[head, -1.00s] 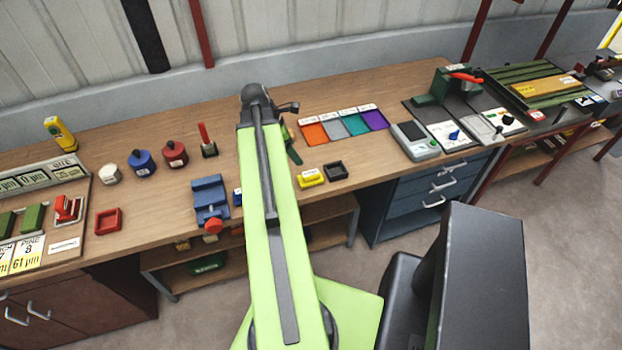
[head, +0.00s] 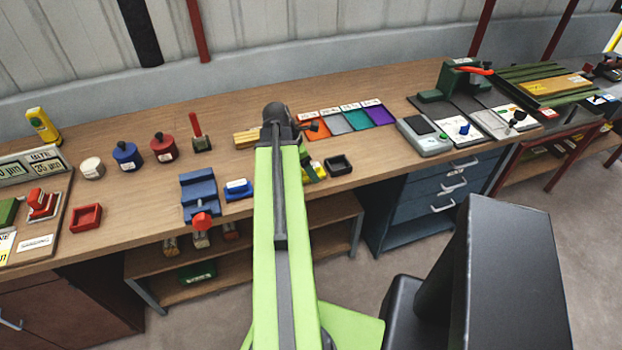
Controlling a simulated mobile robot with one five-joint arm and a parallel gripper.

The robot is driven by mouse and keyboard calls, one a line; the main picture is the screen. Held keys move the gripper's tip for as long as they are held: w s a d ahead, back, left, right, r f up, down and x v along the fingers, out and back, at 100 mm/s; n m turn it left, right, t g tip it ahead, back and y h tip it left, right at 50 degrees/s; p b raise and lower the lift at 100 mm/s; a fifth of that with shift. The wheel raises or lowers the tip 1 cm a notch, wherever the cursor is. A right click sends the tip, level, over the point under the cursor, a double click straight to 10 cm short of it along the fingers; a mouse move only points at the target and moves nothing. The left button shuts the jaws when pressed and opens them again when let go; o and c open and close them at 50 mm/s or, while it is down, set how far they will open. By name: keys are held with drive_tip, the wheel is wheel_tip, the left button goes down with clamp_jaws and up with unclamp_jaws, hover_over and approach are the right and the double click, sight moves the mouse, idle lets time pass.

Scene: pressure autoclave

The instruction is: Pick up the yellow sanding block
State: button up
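The yellow sanding block (head: 319,170) is on the wooden bench near its front edge, just left of a small black tray (head: 339,165). Only part of the block shows; my arm and gripper cover the rest. My gripper (head: 307,165) is at the block, its green finger overlapping the block's left side in the picture. I cannot tell whether it touches the block, or whether the fingers are open or shut.
A blue block (head: 238,190) and a blue vise (head: 199,196) stand left of my arm. Orange, grey, teal and purple sheets (head: 345,120) lie behind. A scale (head: 424,136) is to the right. A wooden piece (head: 247,138) lies behind my arm.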

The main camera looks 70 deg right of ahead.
drive_tip(key=shift+x, duration=0.95)
drive_tip(key=shift+r, duration=0.15)
drive_tip(key=shift+c, duration=0.5)
drive_tip(key=c, duration=1.4)
